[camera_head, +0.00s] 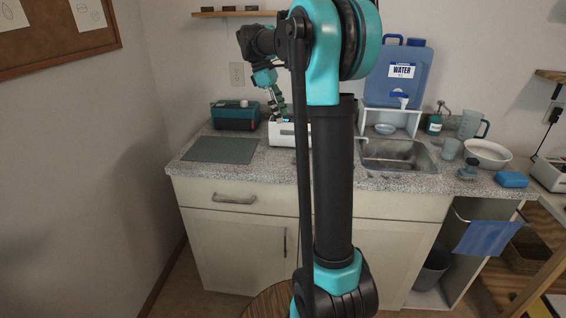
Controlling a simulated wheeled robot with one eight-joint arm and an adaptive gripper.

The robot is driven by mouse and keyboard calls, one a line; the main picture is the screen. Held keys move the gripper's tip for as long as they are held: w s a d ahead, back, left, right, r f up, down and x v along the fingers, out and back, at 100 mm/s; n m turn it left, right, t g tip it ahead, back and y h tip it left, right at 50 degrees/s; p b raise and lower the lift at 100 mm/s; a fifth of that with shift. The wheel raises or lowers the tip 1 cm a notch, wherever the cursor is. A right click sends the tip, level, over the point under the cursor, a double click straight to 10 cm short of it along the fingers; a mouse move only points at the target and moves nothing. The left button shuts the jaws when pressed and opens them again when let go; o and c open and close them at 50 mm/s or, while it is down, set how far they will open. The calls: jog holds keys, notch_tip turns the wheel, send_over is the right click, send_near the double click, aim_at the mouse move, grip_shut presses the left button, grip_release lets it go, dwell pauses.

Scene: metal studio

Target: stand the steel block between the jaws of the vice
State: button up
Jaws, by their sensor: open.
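My gripper (280,108) points down over the back of the counter, left of the sink, just above a white box-like device (286,136). The fingers look apart, but they are small and partly dark. I cannot tell whether they touch the device. I cannot make out the steel block; my arm hides part of the counter. I cannot surely make out the vice either. A small grey-blue fixture (469,169) stands on the counter right of the sink, too small to identify.
A grey mat (221,150) lies bare on the counter's left part, with a dark green case (235,115) behind it. The sink (400,155), water container (398,75), white bowl (487,154) and blue block-shaped item (511,179) are to the right. A shelf (232,14) hangs above.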

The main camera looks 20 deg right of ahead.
jog(key=n, duration=0.1)
send_over(296, 155)
jog(key=a, duration=0.2)
jog(key=f, duration=1)
jog(key=shift+w+d+f, duration=0.25)
jog(key=shift+w+f, duration=0.1)
jog(key=shift+w, duration=0.05)
jog(key=shift+a+x, duration=0.1)
jog(key=shift+x, duration=1.25)
jog(key=shift+a+x, duration=0.15)
jog(key=shift+x, duration=1.25)
grip_shut()
